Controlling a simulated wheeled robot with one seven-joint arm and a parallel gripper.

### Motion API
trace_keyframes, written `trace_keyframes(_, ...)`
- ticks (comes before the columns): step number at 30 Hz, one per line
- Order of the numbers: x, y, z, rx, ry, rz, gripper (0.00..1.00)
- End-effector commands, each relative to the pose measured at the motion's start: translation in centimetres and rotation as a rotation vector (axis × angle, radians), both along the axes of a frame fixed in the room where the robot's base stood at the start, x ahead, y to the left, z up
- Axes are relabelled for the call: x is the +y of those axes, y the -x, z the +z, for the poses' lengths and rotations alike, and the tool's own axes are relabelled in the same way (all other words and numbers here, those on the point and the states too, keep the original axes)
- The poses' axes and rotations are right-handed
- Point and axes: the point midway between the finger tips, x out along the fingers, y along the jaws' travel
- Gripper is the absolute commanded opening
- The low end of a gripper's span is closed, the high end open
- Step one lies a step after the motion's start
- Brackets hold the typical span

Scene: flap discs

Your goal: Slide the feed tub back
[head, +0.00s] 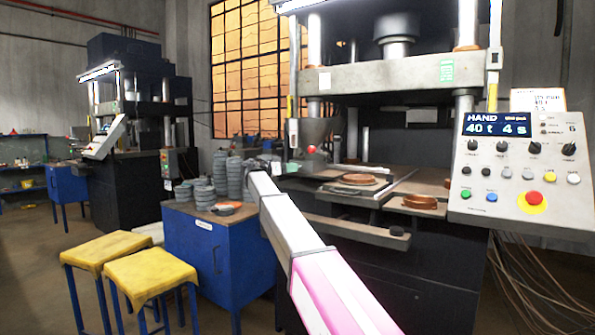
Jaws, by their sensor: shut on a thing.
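The feed tub (318,130) appears to be the grey tapered hopper at the left side of the near press, with a red knob on its front. My arm reaches up from the bottom middle towards it. My gripper (287,168) is small and dark at the arm's far end, just below and left of the red knob. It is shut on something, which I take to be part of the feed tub. The fingertips and the exact grip are too small and dark to make out.
Brown discs lie on the press plate (345,188) and the ledge right of it. The control panel (525,170) stands at the right. A blue cabinet (204,255) with stacks of grey discs is left of my arm. Two yellow stools (150,270) stand at the lower left.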

Motion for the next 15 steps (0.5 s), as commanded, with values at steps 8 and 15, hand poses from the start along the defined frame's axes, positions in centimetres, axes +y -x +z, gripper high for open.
trace_keyframes(8, 0.23, -0.20, 0.15, -0.003, 0.003, 0.001, 0.00)
trace_keyframes(15, 0.24, -0.24, 0.12, -0.002, 0.002, 0.002, 0.58)
